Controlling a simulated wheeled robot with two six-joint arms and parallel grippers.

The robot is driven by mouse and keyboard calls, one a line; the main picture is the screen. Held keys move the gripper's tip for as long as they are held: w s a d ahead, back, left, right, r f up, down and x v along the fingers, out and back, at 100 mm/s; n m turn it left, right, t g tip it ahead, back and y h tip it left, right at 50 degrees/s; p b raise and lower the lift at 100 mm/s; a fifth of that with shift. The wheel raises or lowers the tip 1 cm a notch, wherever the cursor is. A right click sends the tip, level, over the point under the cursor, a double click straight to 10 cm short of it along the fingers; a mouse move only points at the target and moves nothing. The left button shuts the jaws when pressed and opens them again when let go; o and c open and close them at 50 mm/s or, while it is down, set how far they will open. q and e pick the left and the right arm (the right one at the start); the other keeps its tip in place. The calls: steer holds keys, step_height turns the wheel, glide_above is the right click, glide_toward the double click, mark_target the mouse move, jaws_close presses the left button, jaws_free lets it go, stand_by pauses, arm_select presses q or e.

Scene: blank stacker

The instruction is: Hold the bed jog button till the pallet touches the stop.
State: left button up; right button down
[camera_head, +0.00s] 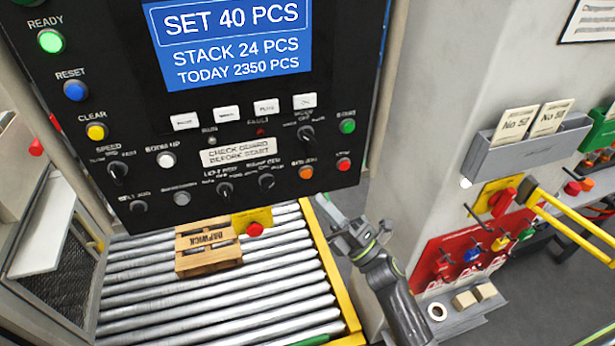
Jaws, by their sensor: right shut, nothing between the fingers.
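The black control panel (225,130) fills the upper left. A wooden pallet (208,262) marked in dark letters lies on the roller bed (270,285) below the panel. I cannot make out a pallet stop or whether the pallet touches one. My right gripper (326,206) is shut and empty, below the panel's lower right and to the right of the pallet, apart from the buttons. My left gripper is not in view.
A yellow plate with a red button (255,229) is under the panel. A yellow rail (335,270) edges the bed's right side. A grey pillar carries a card holder (525,140), a red switch (502,201) and a red lock board (470,250). A yellow bar (570,222) juts out at right.

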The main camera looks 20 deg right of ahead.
mark_target(307, 174)
steer(key=shift+w+b, duration=0.8)
steer(key=shift+w, duration=1.6)
steer(key=shift+w, duration=0.1)
steer(key=shift+w+a, duration=0.1)
steer(key=shift+w, duration=0.25)
